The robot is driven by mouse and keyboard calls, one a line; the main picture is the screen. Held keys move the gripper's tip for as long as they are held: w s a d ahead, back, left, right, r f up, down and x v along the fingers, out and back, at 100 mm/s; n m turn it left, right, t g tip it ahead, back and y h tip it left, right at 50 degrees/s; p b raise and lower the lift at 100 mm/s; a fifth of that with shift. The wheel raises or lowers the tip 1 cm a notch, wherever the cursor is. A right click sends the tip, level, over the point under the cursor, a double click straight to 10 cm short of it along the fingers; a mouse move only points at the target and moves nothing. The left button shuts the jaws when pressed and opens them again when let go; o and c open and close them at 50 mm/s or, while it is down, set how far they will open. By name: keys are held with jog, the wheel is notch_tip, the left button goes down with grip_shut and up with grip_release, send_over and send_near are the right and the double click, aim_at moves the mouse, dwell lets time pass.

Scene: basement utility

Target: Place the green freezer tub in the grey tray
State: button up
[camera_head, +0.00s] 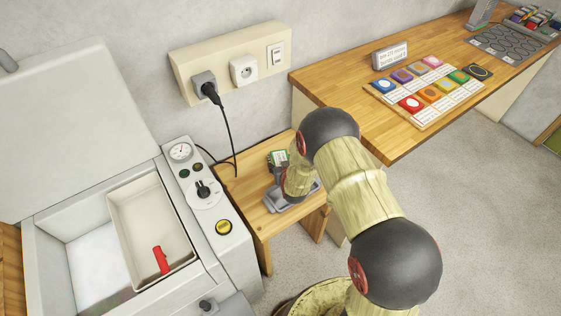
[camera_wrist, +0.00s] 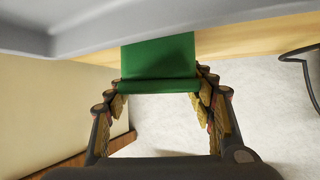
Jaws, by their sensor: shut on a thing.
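The green freezer tub (camera_wrist: 158,62) is between the two fingers of my gripper (camera_wrist: 160,84) in the wrist view, and the gripper is shut on it. The grey tray (camera_head: 279,203) lies on the low wooden bench, partly hidden by my arm. Its grey edge (camera_wrist: 60,38) spans the top of the wrist view, right by the tub. I cannot tell whether the tub touches the tray floor.
An open chest freezer (camera_head: 100,262) stands at left, with a white basket (camera_head: 122,208) holding a red item (camera_head: 161,260). A black cord (camera_head: 228,135) hangs from the wall socket beside the bench (camera_head: 235,187). A wooden counter (camera_head: 335,92) with coloured tiles is at right.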

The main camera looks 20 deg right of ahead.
jog(key=shift+f, duration=0.1)
jog(key=o, duration=1.5)
jog(key=shift+c, duration=0.2)
